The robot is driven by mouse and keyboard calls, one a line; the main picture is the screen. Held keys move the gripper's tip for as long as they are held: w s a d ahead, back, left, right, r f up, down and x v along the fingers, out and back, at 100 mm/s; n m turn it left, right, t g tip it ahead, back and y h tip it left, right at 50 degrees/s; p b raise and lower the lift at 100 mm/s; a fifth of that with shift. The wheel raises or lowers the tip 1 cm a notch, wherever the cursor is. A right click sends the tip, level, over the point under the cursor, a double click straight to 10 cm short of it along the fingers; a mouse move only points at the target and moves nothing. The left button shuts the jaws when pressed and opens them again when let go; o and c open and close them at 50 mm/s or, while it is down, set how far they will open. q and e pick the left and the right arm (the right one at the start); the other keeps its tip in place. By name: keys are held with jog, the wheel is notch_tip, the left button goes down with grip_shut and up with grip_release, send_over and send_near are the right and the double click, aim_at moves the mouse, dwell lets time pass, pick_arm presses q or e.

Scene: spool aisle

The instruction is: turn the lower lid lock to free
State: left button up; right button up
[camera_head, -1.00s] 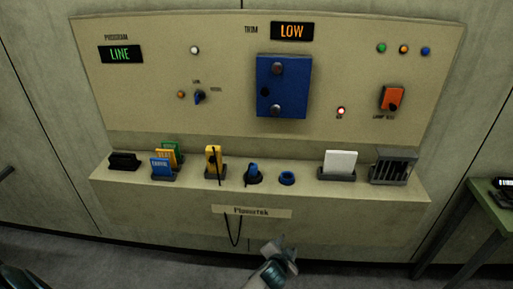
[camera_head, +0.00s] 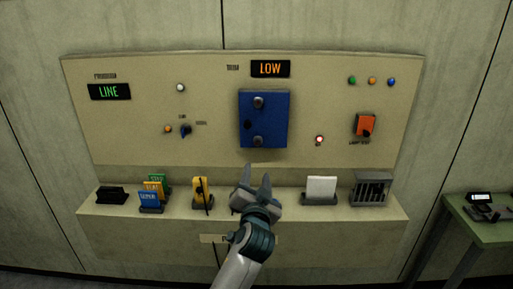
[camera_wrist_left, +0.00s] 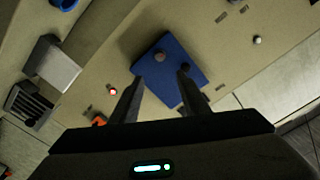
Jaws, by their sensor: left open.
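The lower lid lock (camera_head: 258,141) is a round dark knob near the bottom edge of the blue lid (camera_head: 275,118). A similar upper knob (camera_head: 258,102) sits near the top edge. My left gripper (camera_head: 257,180) is open and empty, its fingers pointing up at the panel below the lid. In the left wrist view the lower lock (camera_wrist_left: 159,56) shows on the lid just beyond and between the open fingertips, apart from them. The turn position of the lock is too small to read. My right gripper is not in view.
The shelf (camera_head: 100,212) below the panel holds coloured cards (camera_head: 150,199), a yellow item (camera_head: 200,191), a white card (camera_head: 321,189) and a dark grille box (camera_head: 371,188). My left arm hides the shelf's middle. A green table (camera_head: 460,208) stands at the right.

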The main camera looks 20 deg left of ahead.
pick_arm(q)
jog(key=shift+w, duration=0.1)
jog(key=p, duration=0.5)
send_near(258, 144)
jog(key=x, duration=0.6)
jog(key=shift+r, duration=0.2)
jog(key=shift+x, duration=1.05)
jog(key=shift+f, duration=0.1)
grip_shut()
